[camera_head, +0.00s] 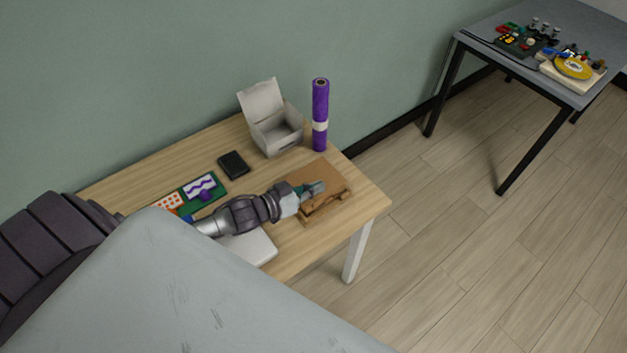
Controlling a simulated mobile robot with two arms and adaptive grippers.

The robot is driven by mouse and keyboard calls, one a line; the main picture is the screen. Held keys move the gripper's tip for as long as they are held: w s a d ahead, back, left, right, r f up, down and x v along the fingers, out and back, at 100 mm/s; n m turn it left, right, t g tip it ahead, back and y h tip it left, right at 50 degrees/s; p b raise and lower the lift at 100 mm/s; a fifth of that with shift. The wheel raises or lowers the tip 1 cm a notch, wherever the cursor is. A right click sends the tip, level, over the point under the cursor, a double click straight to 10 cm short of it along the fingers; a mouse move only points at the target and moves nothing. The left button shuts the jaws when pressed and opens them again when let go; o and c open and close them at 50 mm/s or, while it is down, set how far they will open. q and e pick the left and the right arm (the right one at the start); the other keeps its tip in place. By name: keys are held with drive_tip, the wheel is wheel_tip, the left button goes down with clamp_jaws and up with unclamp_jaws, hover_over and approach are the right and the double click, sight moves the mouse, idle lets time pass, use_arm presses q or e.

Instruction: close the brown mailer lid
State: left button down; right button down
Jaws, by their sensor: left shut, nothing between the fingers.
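The brown mailer (325,175) lies near the right end of the wooden table. A flat brown panel shows at its back, and a rougher, folded-looking brown edge shows at its front. My left arm reaches in from the left. My left gripper (315,188) is shut and empty, over the middle of the mailer. It hides part of the mailer, so I cannot tell how far the lid is open or whether the fingers touch it. My right gripper is not in view.
On the wooden table (290,262), an open white box (283,137) and an upright purple roll (320,115) stand behind the mailer. A black object (233,164), a green board (213,186) and a pale flat item (252,248) lie left. Another table (480,43) stands far right.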

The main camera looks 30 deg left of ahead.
use_arm(q)
drive_tip(key=shift+d+f, duration=0.15)
drive_tip(key=shift+f, duration=0.15)
drive_tip(key=shift+s+d+f, duration=0.1)
drive_tip(key=shift+f, duration=0.2)
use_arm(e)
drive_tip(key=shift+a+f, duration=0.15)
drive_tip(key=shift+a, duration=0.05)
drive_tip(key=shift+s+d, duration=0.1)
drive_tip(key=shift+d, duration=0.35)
use_arm(q)
drive_tip(key=shift+r, duration=0.1)
